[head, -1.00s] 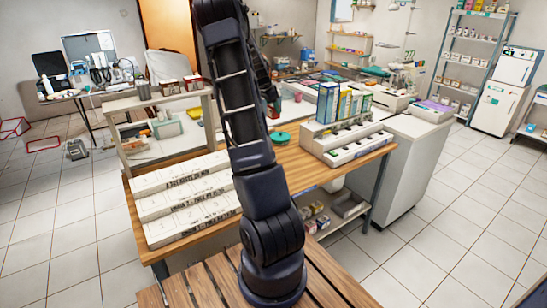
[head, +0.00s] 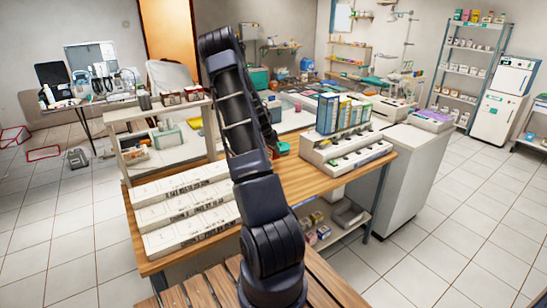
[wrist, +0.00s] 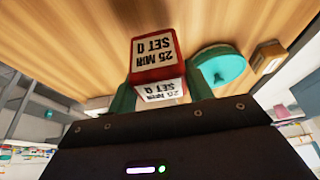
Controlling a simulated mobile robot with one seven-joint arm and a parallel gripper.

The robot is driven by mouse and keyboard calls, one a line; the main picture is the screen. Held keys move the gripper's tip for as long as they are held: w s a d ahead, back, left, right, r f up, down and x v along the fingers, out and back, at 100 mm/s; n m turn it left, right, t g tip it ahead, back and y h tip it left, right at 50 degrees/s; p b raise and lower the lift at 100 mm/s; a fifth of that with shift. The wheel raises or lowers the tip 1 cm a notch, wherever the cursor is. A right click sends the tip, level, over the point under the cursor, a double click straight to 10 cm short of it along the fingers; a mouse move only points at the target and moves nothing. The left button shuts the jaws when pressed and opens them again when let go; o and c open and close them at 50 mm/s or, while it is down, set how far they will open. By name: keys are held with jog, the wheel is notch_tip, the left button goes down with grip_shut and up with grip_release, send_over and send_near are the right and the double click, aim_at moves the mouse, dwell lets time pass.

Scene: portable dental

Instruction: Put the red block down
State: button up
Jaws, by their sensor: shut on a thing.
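The red block (wrist: 155,60), with white labels reading "25 MON SET Q", is between the two green fingers of my gripper (wrist: 162,95) in the wrist view. The fingers are shut on it. The wooden tabletop (wrist: 100,35) fills the view behind the block; I cannot tell whether the block touches it.
A round teal dish (wrist: 220,68) lies on the table beside the block, with a small tan-framed box (wrist: 267,58) farther right. Stepped white racks (head: 190,207) stand at the table's left, and a white rack with upright boxes (head: 345,150) at its right.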

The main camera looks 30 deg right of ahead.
aim_at(273, 155)
jog(key=shift+f, duration=2.35)
jog(key=shift+f, duration=0.1)
jog(key=o, duration=1)
